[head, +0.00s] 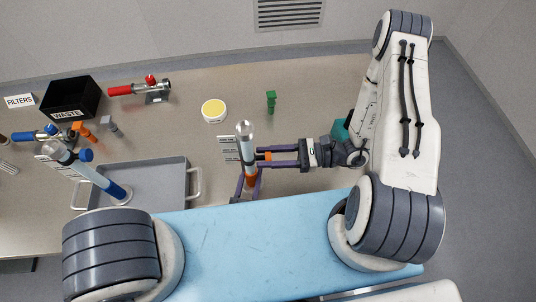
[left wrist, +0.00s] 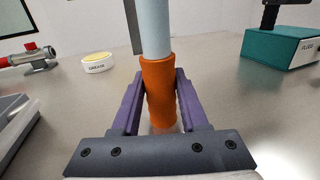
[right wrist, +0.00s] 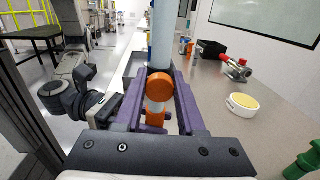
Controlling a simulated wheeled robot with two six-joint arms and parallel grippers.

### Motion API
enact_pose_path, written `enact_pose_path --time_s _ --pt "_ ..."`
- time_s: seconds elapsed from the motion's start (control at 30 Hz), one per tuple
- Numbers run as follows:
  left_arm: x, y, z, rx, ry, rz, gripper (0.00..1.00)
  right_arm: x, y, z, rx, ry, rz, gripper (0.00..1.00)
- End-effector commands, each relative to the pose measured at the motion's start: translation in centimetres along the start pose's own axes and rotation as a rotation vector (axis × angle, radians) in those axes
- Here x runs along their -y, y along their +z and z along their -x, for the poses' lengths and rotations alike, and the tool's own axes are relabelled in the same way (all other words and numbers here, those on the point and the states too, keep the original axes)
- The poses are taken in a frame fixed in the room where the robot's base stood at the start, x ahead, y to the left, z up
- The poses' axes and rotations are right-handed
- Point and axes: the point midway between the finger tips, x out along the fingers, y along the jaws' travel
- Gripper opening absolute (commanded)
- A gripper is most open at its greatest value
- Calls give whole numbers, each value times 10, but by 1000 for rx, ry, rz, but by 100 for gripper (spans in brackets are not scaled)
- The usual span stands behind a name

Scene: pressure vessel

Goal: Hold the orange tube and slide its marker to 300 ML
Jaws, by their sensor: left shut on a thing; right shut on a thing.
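The orange tube (head: 246,138) stands upright, a pale clear cylinder with an orange base (left wrist: 160,92) and label plates on its left side. My left gripper (left wrist: 160,80) is shut on the orange base, one purple finger on each side. My right gripper (head: 264,156) comes in from the right at mid-tube. In the right wrist view its fingers are shut on the orange marker (right wrist: 158,88), a short way above the base. The scale figures are too small to read, so I cannot tell the marker's value.
A blue tube (head: 105,184) stands by the grey tray (head: 174,166) at left. A black waste bin (head: 70,98), a red valve fitting (head: 148,87), a yellow-topped grease tub (head: 214,110) and a green part (head: 271,101) lie further back. A teal box (left wrist: 281,48) stands right.

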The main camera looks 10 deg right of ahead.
Motion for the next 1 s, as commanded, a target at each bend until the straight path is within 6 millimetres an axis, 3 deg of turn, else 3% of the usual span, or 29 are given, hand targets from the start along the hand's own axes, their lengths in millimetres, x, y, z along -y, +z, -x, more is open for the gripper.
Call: enact_pose_path --time_s 0.3,0.6,0.97,1.0 --pt "-1 -1 0 -2 3 0 0 0 1 0 0 0 1 0" --pt "-1 -1 0 -2 3 0 0 1 40 0 1 -2 4 0" --pt "-1 -1 0 -2 3 0 0 1 46 0 2 -3 2 0" --pt "-1 -1 0 -2 3 0 0 1 46 0 2 -3 1 54"
